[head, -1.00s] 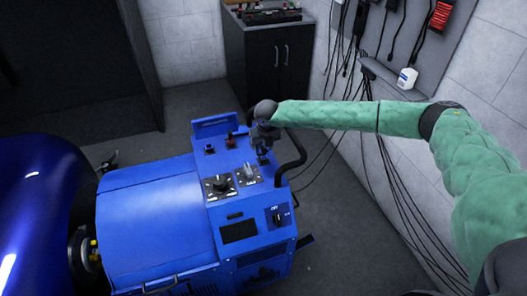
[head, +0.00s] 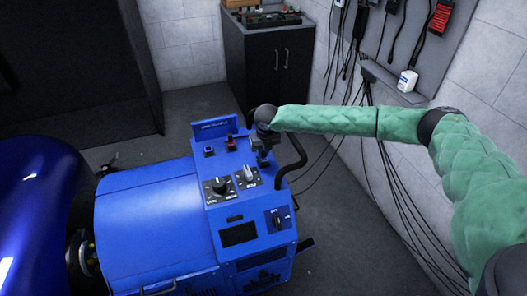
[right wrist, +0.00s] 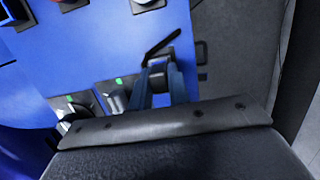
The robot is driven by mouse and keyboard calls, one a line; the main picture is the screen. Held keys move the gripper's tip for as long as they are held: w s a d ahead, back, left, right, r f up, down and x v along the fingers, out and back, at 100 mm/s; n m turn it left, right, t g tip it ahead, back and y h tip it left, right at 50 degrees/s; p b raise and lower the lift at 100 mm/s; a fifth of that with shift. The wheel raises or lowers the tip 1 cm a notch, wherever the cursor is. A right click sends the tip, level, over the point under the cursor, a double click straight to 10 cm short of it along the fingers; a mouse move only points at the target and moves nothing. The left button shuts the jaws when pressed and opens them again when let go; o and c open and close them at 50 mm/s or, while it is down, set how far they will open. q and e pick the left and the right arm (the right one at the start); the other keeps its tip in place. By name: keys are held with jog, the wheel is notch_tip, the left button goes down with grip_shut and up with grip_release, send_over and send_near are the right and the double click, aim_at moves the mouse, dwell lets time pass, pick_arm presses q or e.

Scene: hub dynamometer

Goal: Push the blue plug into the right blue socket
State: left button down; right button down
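The blue dynamometer cabinet (head: 155,230) has a sloped control panel. A small blue socket (head: 209,151) and a red one (head: 231,145) sit near its top edge. My right gripper (head: 263,151) is at the panel's top right corner, over a dark blue fitting (head: 263,163) where the right blue socket appears to be. In the right wrist view the fingers (right wrist: 161,85) stand either side of a dark grey part, apparently the blue plug (right wrist: 158,76). A black lever (right wrist: 160,46) shows beyond the tips. How deep the plug sits is hidden. My left gripper is out of view.
Cables (head: 390,180) hang from the wall board. A black cupboard (head: 270,75) stands behind; grey floor (head: 345,240) is clear at right.

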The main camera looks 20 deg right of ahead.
jog(key=shift+r, duration=0.15)
jog(key=shift+r+p, duration=0.3)
jog(key=shift+r, duration=1.65)
dwell(0.3)
